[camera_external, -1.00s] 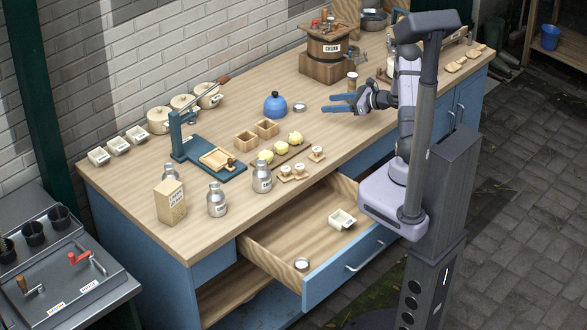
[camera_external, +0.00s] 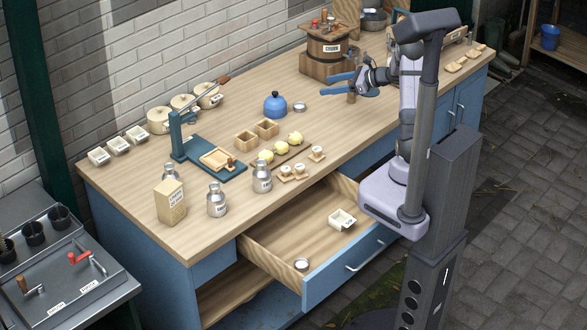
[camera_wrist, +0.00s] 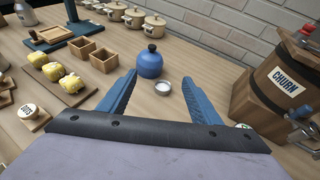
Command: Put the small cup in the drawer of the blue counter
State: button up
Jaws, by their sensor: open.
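A small round metal cup (camera_external: 300,107) stands on the counter top (camera_external: 225,233), just right of the blue kettle. In the wrist view the small cup (camera_wrist: 162,87) appears ahead, between the lines of the two blue fingers. My gripper (camera_external: 338,83) is open and empty, above the counter to the right of the cup and apart from it. Both fingers also show in the wrist view (camera_wrist: 158,75). The blue counter's drawer (camera_external: 290,225) is pulled open at the front. It holds another small round metal cup (camera_external: 301,264) and a white labelled tub (camera_external: 342,219).
The blue kettle (camera_wrist: 149,63) stands close behind-left of the cup. The wooden churn (camera_wrist: 275,85) is close on the right in the wrist view. Wooden boxes (camera_external: 246,140), yellow lumps (camera_external: 295,138) and stamps (camera_external: 317,153) lie between the cup and drawer. A brown post-like item is partly hidden by my gripper.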

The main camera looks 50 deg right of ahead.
jog(key=a+f+n+g+h+p, duration=0.1)
jog(key=a+f+n+g+p, duration=0.55)
jog(key=n, duration=0.75)
jog(key=w+d+r+n+g+h+p, duration=0.2)
jog(key=w+r+n+h+p, duration=0.1)
jog(key=w+r+n+h, duration=0.65)
jog(key=n+y, duration=0.3)
send_near(299, 107)
jog(key=shift+f+m, duration=0.1)
jog(key=shift+m, duration=0.15)
jog(key=shift+x, duration=0.75)
jog(key=shift+p, duration=0.35)
jog(key=shift+p+x, duration=1.4)
jog(key=shift+x, duration=1.2)
